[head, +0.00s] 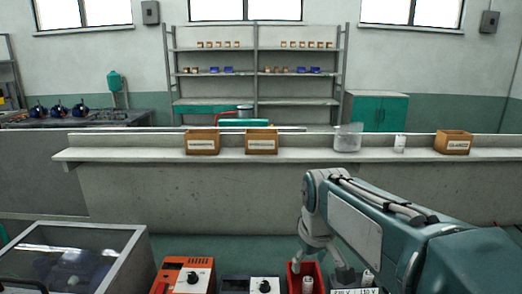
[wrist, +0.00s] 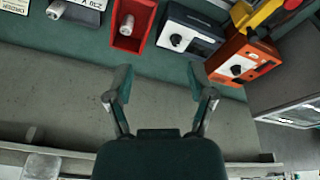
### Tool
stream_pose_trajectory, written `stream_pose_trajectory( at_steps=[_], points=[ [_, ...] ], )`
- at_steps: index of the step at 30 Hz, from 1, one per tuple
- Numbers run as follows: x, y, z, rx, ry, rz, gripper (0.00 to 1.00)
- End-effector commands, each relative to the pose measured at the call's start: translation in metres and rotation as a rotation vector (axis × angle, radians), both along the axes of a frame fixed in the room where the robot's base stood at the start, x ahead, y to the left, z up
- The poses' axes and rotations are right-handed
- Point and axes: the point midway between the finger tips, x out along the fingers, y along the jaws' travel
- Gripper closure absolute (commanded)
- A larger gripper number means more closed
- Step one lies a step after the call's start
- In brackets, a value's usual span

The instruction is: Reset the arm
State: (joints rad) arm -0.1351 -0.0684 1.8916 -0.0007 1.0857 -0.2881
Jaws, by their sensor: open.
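My gripper (wrist: 161,90) shows in the wrist view with its two fingers spread wide apart. Nothing is between the fingers, and grey surface shows behind them. In the head view my teal arm (head: 405,235) reaches in from the lower right and bends at a grey joint. Its end hangs down near a red bin (head: 306,275), but the fingers cannot be made out clearly there. The red bin also shows in the wrist view (wrist: 127,43), beyond the fingers and apart from them, with a pale cylindrical object inside.
An orange box with a knob (head: 170,275) and a dark box with a knob (head: 236,285) stand left of the red bin. A clear-lidded case (head: 85,258) is at lower left. A long ledge (head: 310,155) behind carries cardboard bins (head: 202,146).

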Motion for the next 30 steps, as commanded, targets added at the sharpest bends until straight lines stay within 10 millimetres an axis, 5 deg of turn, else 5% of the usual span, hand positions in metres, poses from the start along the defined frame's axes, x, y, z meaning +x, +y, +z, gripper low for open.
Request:
stream_pose_trajectory(
  at_steps=[8, 18, 24, 30],
  points=[
    [-0.073, -0.028, 0.007, 0.041, -0.096, -0.156, 0.30],
    [-0.153, -0.050, -0.013, 0.096, -0.210, -0.335, 0.30],
    [-0.177, -0.055, -0.027, 0.118, -0.248, -0.397, 0.30],
    [-0.180, -0.056, -0.030, 0.121, -0.251, -0.407, 0.30]
  ],
)
